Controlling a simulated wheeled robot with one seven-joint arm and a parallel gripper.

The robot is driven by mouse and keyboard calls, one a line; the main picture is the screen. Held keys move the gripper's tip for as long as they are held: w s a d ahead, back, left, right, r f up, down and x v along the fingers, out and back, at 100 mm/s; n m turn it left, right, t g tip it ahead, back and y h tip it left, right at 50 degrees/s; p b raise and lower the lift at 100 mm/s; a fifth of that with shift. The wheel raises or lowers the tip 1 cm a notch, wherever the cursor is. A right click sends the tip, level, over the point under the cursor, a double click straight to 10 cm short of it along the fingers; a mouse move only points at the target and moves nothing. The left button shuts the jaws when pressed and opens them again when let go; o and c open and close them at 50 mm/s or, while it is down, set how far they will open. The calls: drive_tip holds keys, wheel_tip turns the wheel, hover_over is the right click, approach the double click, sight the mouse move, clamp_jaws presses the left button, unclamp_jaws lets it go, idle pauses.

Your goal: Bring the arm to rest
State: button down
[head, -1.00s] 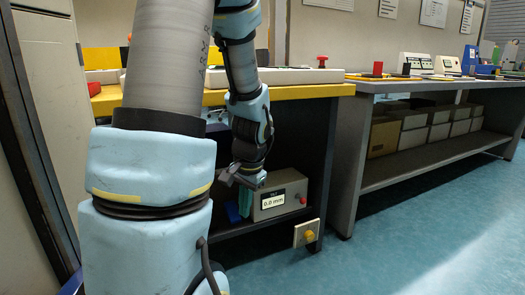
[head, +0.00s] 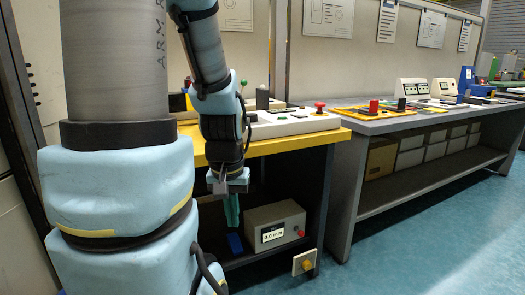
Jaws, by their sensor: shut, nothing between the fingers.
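My arm hangs down in front of the yellow-edged bench (head: 290,146) in the head view. My gripper (head: 231,212) points downward at the arm's end, beside the front of the bench's open lower space. Its teal fingers are together with nothing visible between them. To its right, and apart from it, a grey box (head: 270,217) with a small display and a red knob sits on the lower shelf. My large upper arm link hides the left part of the bench.
A white panel with a red button (head: 320,106) stands on the bench top. A yellow knob on a plate (head: 305,262) sits low at the bench's right leg. A second grey bench (head: 400,120) with boxes below stands to the right. The blue floor (head: 440,240) is clear.

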wheel_tip(320, 180, up, 22)
drive_tip(key=p, duration=1.9)
drive_tip(key=shift+f, duration=0.15)
